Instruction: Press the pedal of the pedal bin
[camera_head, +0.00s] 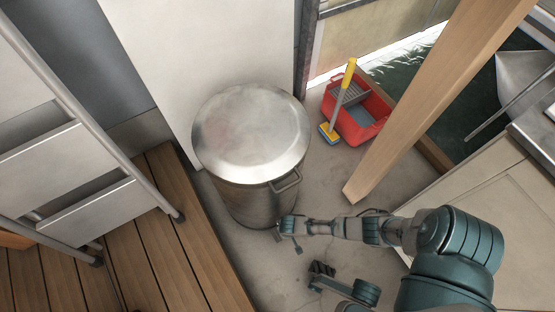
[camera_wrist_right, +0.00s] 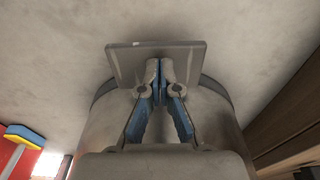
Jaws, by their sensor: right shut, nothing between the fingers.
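The pedal bin (camera_head: 245,190) is a brushed metal cylinder standing on the concrete floor, with its domed round lid (camera_head: 252,130) down. A bar handle sticks out near its rim. My right gripper (camera_head: 282,226) is low beside the bin's front right side. In the right wrist view the right gripper (camera_wrist_right: 158,68) is shut and empty, its fingertips together over the flat grey pedal plate (camera_wrist_right: 125,62). I cannot tell whether the tips touch the plate. The bin body shows behind the fingers. My left gripper is not in view.
A red bucket (camera_head: 368,128) with a yellow-handled brush stands right of the bin. Wooden decking (camera_head: 165,240) and a metal-railed step unit (camera_head: 95,212) are at left. A white panel (camera_head: 210,50) stands close behind the bin.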

